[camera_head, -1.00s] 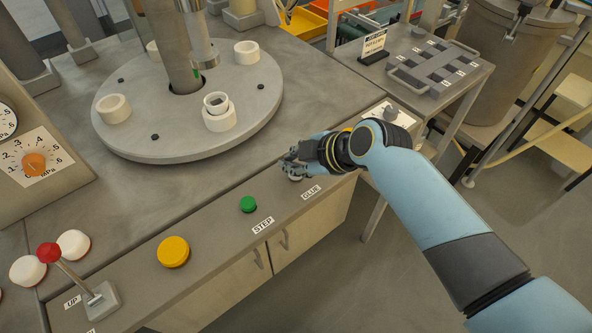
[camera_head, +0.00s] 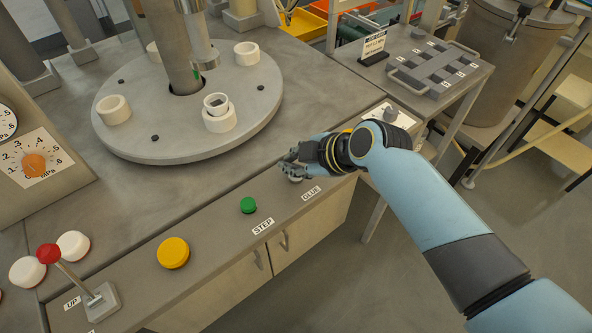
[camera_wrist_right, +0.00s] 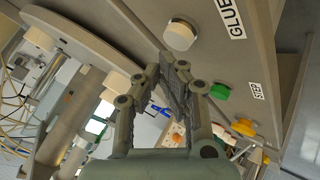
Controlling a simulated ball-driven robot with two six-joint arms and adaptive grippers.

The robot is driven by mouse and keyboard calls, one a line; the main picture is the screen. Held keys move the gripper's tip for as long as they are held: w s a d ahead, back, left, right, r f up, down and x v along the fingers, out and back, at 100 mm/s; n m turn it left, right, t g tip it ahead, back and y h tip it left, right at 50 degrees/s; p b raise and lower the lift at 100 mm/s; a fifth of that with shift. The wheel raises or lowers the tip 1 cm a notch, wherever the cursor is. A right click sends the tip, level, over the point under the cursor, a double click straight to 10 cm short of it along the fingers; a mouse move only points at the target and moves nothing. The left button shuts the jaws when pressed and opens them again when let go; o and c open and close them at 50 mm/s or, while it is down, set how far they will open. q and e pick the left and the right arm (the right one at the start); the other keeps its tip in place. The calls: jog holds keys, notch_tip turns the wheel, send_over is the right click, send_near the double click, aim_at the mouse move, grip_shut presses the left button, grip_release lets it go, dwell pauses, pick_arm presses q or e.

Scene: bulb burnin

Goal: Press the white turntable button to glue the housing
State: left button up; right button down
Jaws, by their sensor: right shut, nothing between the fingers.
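The white button (camera_wrist_right: 180,34) by the GLUE label (camera_wrist_right: 229,17) shows in the right wrist view, just ahead of my right fingertips, with a visible gap in the picture. In the head view the button (camera_head: 295,179) is mostly hidden under my right gripper (camera_head: 288,163). My right gripper is shut and empty, and its fingertips (camera_wrist_right: 174,62) come together in the wrist view. The round grey turntable (camera_head: 160,145) carries several white ring-shaped holders. One holder near the front (camera_head: 219,121) has a housing (camera_head: 216,103) in it. My left gripper is not in view.
A green button (camera_head: 248,205) by the STEP label and a large yellow button (camera_head: 173,252) sit along the same panel. A red-knobbed lever (camera_head: 48,253) stands at the left. A side table with a grey tray (camera_head: 437,68) is at the right.

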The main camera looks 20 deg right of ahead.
jog(key=shift+f, duration=0.15)
jog(key=shift+f+b, duration=0.25)
jog(key=shift+b, duration=0.1)
jog(key=shift+f+b, duration=0.4)
jog(key=shift+f, duration=0.15)
dwell(0.4)
jog(key=shift+r, duration=0.1)
jog(key=shift+r+p, duration=0.85)
jog(key=shift+r, duration=0.1)
notch_tip(320, 180, up, 5)
jog(key=p, duration=0.4)
jog(key=shift+p, duration=0.35)
